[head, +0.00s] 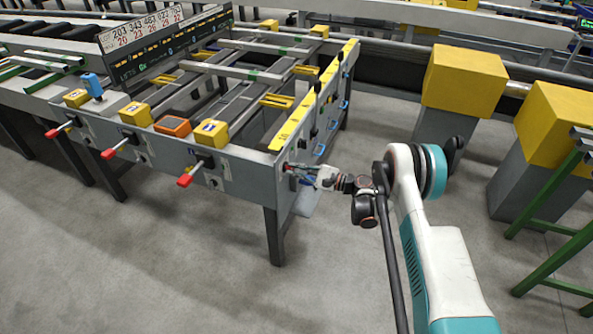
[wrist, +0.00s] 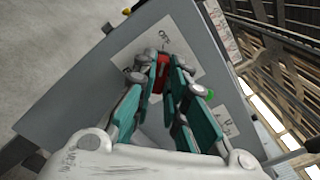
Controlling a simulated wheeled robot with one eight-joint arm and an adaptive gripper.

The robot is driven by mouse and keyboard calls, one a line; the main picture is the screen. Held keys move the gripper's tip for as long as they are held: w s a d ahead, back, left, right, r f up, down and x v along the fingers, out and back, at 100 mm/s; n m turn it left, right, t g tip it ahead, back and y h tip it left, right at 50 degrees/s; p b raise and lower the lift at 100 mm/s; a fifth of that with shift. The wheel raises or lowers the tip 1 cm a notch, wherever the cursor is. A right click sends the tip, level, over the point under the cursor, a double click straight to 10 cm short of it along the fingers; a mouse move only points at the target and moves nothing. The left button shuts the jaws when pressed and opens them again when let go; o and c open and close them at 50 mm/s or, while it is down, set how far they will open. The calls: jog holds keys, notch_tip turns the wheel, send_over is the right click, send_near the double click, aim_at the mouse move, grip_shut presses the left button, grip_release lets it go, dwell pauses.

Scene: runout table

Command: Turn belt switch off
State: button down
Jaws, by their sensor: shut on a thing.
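The belt switch has a red handle (wrist: 161,66) on a pale label plate (wrist: 178,42) on the grey end of the runout table, and the plate carries lettering that seems to read OFF. My gripper (wrist: 160,80) is shut on the red handle, its teal fingers on both sides of it. In the head view my gripper (head: 300,174) reaches from the right to the table's near right corner. The switch there is small and mostly hidden by the fingers, so its exact angle is hard to tell.
The runout table (head: 238,172) carries yellow boxes (head: 136,113), an orange box (head: 173,126) and several red-tipped levers (head: 186,179) along its front. Yellow-topped grey posts (head: 463,80) and a green frame (head: 548,213) stand to the right. The floor (head: 180,265) in front is clear.

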jog(key=shift+n, duration=0.5)
jog(key=c, duration=1.6)
grip_release()
jog(key=shift+f, duration=0.1)
jog(key=v, duration=1.2)
